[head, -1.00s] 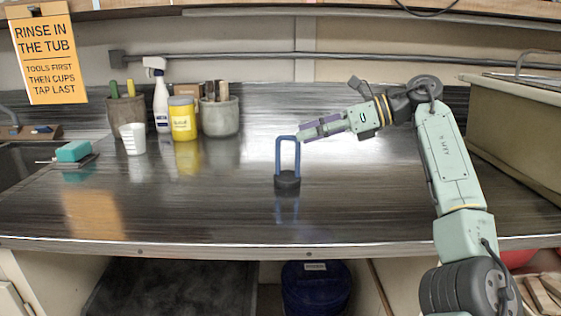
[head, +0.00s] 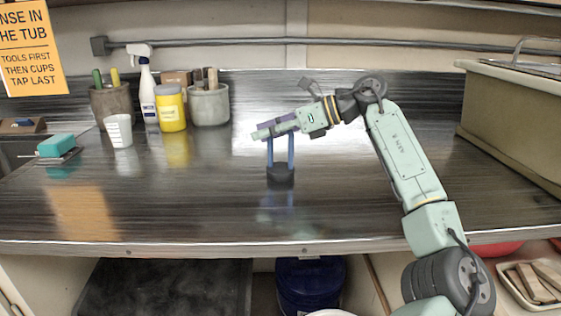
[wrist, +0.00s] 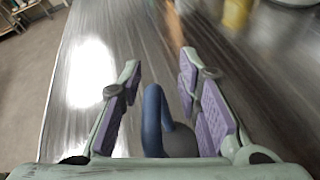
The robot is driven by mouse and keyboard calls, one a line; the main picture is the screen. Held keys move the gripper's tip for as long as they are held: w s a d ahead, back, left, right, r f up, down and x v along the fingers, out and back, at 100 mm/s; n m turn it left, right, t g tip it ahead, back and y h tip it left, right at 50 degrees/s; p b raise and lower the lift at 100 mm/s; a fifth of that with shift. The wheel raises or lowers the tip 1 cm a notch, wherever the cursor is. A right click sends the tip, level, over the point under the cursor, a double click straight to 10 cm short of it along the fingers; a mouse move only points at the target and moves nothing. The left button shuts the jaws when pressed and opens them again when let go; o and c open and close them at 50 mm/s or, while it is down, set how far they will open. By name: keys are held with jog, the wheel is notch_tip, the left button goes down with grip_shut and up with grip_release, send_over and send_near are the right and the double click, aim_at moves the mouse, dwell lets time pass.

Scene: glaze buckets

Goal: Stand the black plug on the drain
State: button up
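The black plug (head: 280,175) stands upright on the dark counter, with its tall blue loop handle (head: 291,150) pointing up. My gripper (head: 262,132) is at the top of the handle in the head view and covers the loop's upper part. In the wrist view my gripper (wrist: 160,60) is open, with its purple-padded fingers spread. The blue handle (wrist: 152,120) stands between the fingers, with visible gaps to both sides. The black plug (wrist: 180,143) shows partly below it, close to the right finger. I cannot see the drain.
A dark sink (head: 14,155) is at the left edge, with a teal sponge (head: 55,145) beside it. A white cup (head: 119,130), yellow jar (head: 171,108), spray bottle (head: 148,95) and tool pots stand back left. A large tan tub (head: 510,115) is at right. The front counter is clear.

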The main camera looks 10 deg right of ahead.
jog(key=shift+w+a+f, duration=0.25)
jog(key=shift+a, duration=0.3)
jog(key=shift+c, duration=0.5)
grip_shut()
